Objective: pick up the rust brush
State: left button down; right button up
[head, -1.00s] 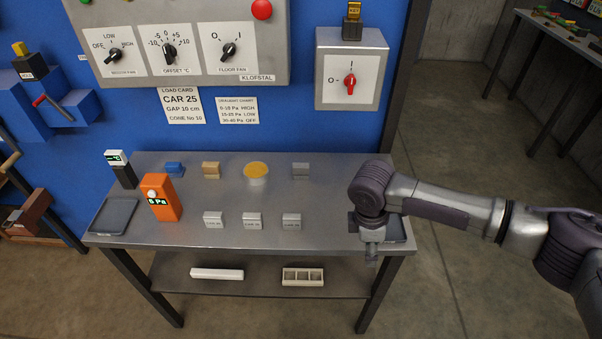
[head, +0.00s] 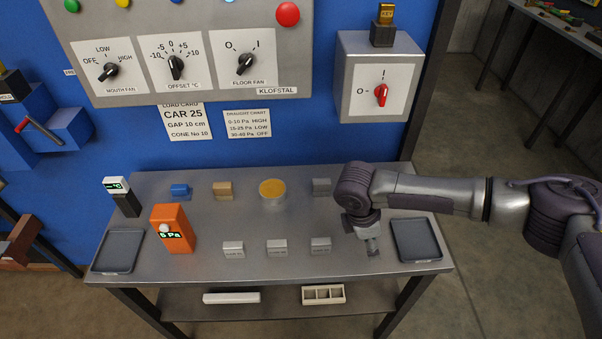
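I cannot make out a rust brush for certain. Several small items stand on the grey metal table (head: 200,262): a blue block (head: 180,190), a tan block (head: 223,190), a round dish with a yellow-orange top (head: 272,191) and a grey block (head: 321,187). My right gripper (head: 373,251) points down over the table's right part, between the front small grey blocks and the right tray. Its fingers are small and seen from above, so I cannot tell whether they are open. I see nothing clearly held in it. My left gripper is not in view.
Dark trays lie at the table's left (head: 118,251) and right (head: 416,240) ends. An orange pressure meter (head: 174,230) and a dark thermometer (head: 124,199) stand at left. Three labelled grey blocks (head: 277,248) line the front. A white divided box (head: 323,294) is on the shelf below.

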aim_at(322, 187)
jog(key=i+j, duration=0.2)
jog(key=j, duration=0.2)
jog(key=i+j, duration=0.2)
jog(key=j, duration=0.2)
jog(key=i+j, duration=0.2)
jog(key=j, duration=0.2)
